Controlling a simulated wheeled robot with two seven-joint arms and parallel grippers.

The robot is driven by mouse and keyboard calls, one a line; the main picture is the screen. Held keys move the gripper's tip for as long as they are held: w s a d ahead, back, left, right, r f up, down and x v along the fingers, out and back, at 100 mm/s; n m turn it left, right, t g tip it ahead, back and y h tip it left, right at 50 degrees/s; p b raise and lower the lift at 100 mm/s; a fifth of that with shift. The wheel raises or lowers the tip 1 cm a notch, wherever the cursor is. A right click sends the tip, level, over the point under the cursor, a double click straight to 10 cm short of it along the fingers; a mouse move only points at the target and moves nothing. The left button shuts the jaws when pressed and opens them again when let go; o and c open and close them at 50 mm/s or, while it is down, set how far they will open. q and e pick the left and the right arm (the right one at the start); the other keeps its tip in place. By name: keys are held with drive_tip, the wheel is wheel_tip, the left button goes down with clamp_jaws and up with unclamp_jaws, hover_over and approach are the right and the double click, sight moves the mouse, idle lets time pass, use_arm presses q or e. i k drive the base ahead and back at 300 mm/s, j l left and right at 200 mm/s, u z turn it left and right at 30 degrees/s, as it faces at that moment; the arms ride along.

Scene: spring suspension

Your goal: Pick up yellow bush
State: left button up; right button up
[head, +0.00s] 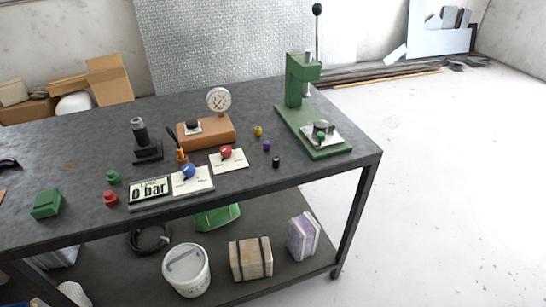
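The yellow bush (258,131) is a small upright piece on the dark grey table top (80,150). It stands between the wooden gauge block and the green press. A purple bush (266,146) and a black bush (276,162) stand close in front of it, slightly to the right. Nothing hides the yellow bush. Neither of my grippers shows in the head view.
The green press (305,90) stands at the table's right end. A pressure gauge (218,100) rises from the wooden block (205,133). Red knob (226,152) and blue knob (188,171) plates and a display (150,191) lie nearer the front edge.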

sight(258, 129)
drive_tip(key=i+j+z, duration=0.2)
drive_tip(key=z, duration=0.3)
drive_tip(key=i+j+z, duration=0.3)
drive_tip(key=z, duration=0.2)
drive_tip(key=j, duration=0.1)
